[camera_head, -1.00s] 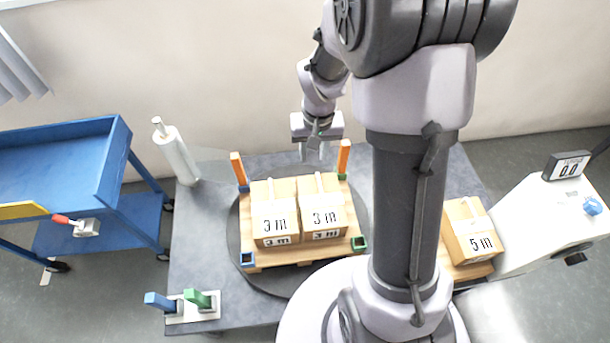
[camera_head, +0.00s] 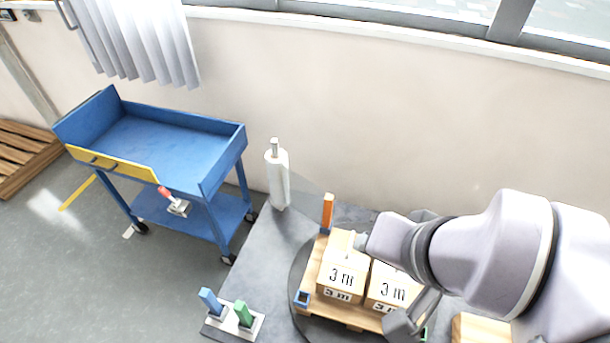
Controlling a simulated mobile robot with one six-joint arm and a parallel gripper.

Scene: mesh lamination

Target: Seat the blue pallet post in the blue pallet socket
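The blue post (camera_head: 210,301) stands upright in a small pale holder (camera_head: 232,324) at the front left of the table, beside the green post (camera_head: 243,313). The blue socket (camera_head: 301,298) is an open square on the near left corner of the wooden pallet (camera_head: 312,273), and it looks empty. My arm comes in from the right over the pallet's right part. A dark grey angular part of my arm (camera_head: 405,322) shows in front of the right box. My gripper's fingers cannot be made out, and the blue post is clear of my arm.
Two "3 m" boxes (camera_head: 342,277) sit on the pallet, on a dark round turntable. An orange post (camera_head: 327,212) stands at its back left corner. A white roll (camera_head: 278,178) stands at the back. A blue cart (camera_head: 165,150) is left of the table (camera_head: 250,260).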

